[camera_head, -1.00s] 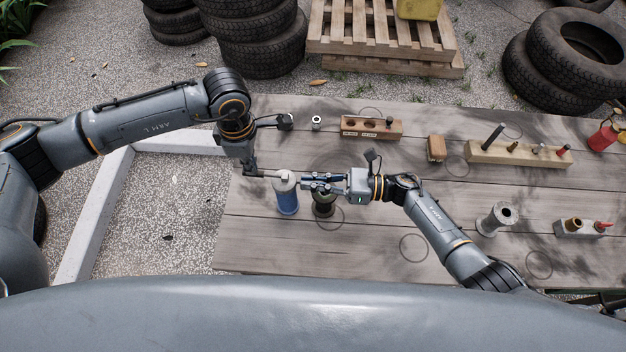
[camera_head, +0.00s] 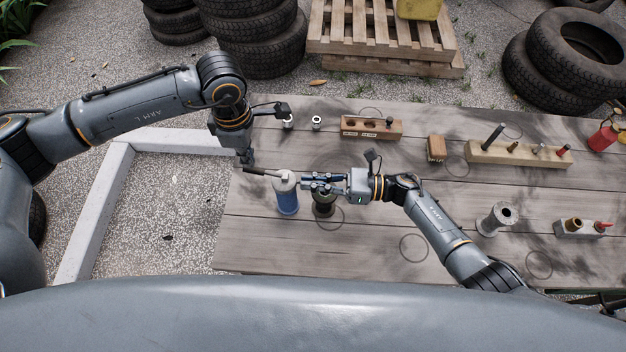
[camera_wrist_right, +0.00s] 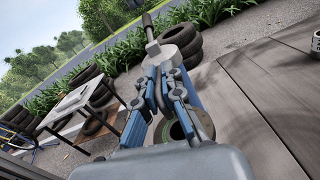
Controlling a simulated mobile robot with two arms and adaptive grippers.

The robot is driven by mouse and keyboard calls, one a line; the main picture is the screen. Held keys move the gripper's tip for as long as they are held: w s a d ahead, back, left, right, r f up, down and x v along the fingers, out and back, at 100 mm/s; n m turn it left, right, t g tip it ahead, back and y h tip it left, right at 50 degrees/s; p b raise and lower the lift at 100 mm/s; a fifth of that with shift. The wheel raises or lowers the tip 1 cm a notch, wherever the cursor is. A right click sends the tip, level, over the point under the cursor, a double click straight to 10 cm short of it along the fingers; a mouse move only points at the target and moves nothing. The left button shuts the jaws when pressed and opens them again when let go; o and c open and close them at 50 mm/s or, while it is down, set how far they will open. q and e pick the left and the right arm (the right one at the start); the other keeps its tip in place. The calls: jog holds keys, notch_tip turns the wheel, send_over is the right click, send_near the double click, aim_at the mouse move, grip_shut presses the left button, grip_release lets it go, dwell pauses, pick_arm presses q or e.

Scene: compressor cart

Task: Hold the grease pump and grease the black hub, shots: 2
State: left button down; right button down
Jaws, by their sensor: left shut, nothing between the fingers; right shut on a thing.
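The grease pump (camera_head: 287,200) is a blue cylinder with a pale grey cap, standing left of the black hub. Its dark lever (camera_head: 262,171) points left from the cap. My right gripper (camera_head: 308,183) is shut on the pump near its top; the right wrist view shows the pump's grey cap (camera_wrist_right: 178,36) beyond the fingers. The black hub (camera_head: 323,208) is partly hidden beneath the right gripper; its round opening shows in the right wrist view (camera_wrist_right: 178,131). My left gripper (camera_head: 247,161) is shut and empty, at the lever's outer end. Contact with the lever is unclear.
A grey hub (camera_head: 497,219) and a grey block with fittings (camera_head: 580,229) stand at right. The front middle of the table is clear.

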pick_arm(q)
jog(key=shift+r, duration=2.55)
pick_arm(e)
jog(key=c, duration=1.4)
grip_release()
jog(key=d, duration=1.2)
jog(key=shift+s, duration=0.2)
